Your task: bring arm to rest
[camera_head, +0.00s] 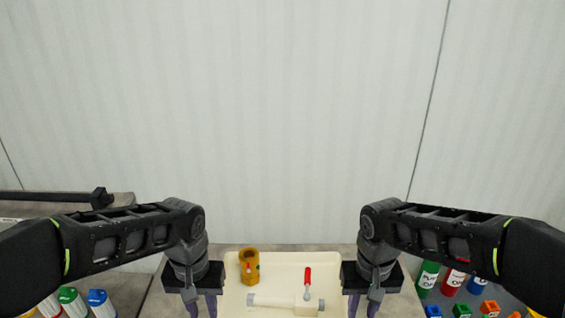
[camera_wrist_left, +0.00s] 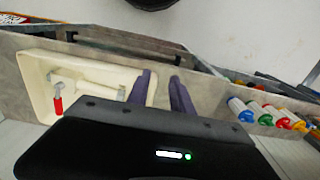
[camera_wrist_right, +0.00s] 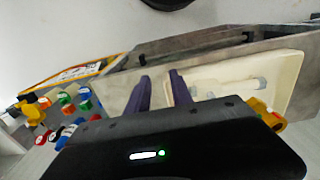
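My left gripper (camera_head: 201,306) hangs down at the left edge of the cream tray (camera_head: 278,267). Its two purple fingers are apart with nothing between them, as the left wrist view (camera_wrist_left: 160,75) also shows. My right gripper (camera_head: 363,306) hangs down at the tray's right edge. Its purple fingers are also apart and empty, as seen in the right wrist view (camera_wrist_right: 160,76). The fingertips are cut off at the bottom of the head view. Both arms are bent, with the forearms coming in from the sides.
In the tray are an orange-yellow cylinder (camera_head: 250,270), a cream pump-like part (camera_head: 276,301) and a red-handled piece (camera_head: 308,283). Capped bottles (camera_head: 99,301) stand at left. Green, red and blue bottles (camera_head: 427,277) and coloured cubes (camera_head: 490,307) are at right. A pale wall stands behind.

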